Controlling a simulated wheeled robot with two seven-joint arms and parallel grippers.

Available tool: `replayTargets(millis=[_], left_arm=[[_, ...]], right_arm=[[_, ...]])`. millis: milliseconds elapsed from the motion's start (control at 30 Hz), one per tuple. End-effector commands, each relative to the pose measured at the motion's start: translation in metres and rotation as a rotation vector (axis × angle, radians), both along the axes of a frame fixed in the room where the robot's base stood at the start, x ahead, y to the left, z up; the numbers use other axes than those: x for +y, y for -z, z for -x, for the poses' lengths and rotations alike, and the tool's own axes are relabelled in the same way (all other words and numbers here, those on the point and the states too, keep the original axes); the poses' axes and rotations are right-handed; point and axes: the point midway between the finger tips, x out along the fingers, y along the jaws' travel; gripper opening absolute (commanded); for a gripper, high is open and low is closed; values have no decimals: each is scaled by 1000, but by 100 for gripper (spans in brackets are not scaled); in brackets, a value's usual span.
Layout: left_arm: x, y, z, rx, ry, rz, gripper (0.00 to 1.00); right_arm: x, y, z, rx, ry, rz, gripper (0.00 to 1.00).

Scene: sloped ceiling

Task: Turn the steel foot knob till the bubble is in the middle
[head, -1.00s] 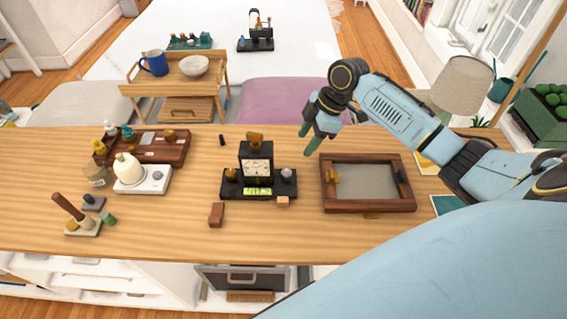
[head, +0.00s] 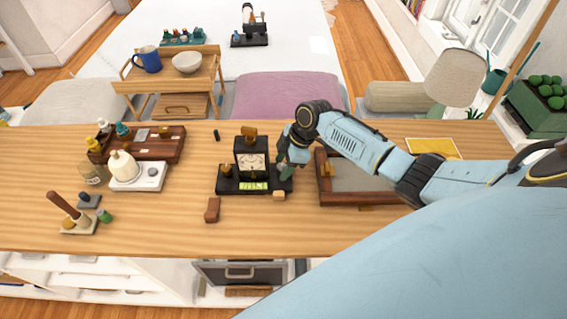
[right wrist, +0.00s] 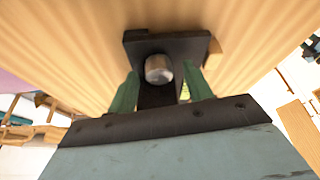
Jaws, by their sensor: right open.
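The black clock stand (head: 228,186) sits on the wooden table, with a white-faced clock (head: 252,162) in its middle. A bright yellow-green level vial (head: 254,186) lies at its front; the bubble is too small to make out. A brass knob (head: 226,171) stands at its left end. The steel foot knob (right wrist: 159,69) shows in the right wrist view, between the green fingers of my right gripper (right wrist: 158,92). These fingers are apart, one on each side of the knob. In the head view my right gripper (head: 286,166) is over the stand's right end and hides the knob. My left gripper is not in view.
A wooden framed tray (head: 335,198) stands just right of the stand, under my right arm. A small wooden block (head: 279,195) and a brown block (head: 212,210) lie in front. A white scale-like box (head: 140,180) and a dark wooden tray (head: 170,150) stand at the left.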

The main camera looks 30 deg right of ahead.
Motion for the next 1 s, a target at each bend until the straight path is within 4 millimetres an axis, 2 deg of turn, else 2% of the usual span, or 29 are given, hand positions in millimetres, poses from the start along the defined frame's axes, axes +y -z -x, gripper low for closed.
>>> replayTargets(millis=[133, 467, 600, 800, 1000], left_arm=[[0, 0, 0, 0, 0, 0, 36], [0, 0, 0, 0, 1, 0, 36], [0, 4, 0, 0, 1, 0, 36], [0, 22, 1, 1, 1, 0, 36], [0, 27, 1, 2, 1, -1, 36]], right_arm=[[0, 0, 0, 0, 0, 0, 49], [0, -1, 0, 0, 0, 0, 6], [-1, 0, -1, -2, -28, 1, 6], [-1, 2, -3, -1, -205, 0, 6], [-1, 0, -2, -1, -297, -1, 6]])
